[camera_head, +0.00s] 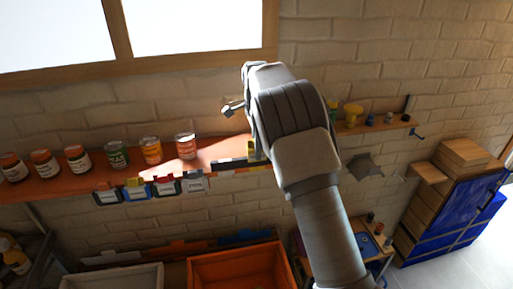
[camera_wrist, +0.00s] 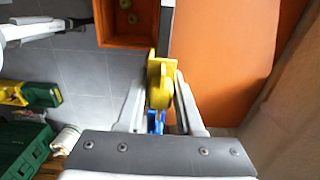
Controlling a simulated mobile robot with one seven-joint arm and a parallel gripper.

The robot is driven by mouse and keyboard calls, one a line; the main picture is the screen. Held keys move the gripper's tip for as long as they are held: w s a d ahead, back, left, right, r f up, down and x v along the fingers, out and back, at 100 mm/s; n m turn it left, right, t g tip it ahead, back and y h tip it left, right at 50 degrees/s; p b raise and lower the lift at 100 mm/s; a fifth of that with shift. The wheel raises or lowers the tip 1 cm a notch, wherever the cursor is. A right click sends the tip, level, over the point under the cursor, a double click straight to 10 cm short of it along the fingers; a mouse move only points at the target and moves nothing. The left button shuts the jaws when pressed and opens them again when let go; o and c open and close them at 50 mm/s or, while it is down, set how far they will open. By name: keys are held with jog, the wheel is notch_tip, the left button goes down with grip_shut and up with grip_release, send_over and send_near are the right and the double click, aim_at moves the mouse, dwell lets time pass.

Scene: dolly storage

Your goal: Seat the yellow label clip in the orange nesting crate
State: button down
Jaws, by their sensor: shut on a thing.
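In the wrist view, my gripper (camera_wrist: 160,88) is shut on the yellow label clip (camera_wrist: 158,72), which sticks out past the fingertips. The orange nesting crate (camera_wrist: 142,44) lies beyond and to the left of the clip, lower down and apart from it, with small yellowish round things inside. In the head view, the orange crate (camera_head: 192,268) is at the bottom, cut by the frame edge. There my arm hides most of the gripper. A blue thing (camera_wrist: 155,120) shows behind the clip between my fingers; I cannot tell what it is.
An orange shelf (camera_head: 60,187) with several jars and cans, and clips along its front edge, runs along the brick wall; it fills the right of the wrist view (camera_wrist: 220,60). A pale crate (camera_head: 115,276) stands left of the orange one. Blue-covered boxes (camera_head: 450,230) stand right.

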jog(key=shift+r, duration=0.15)
jog(key=shift+r+p, duration=0.7)
jog(key=shift+r, duration=0.6)
jog(key=c, duration=1.2)
grip_release()
grip_shut()
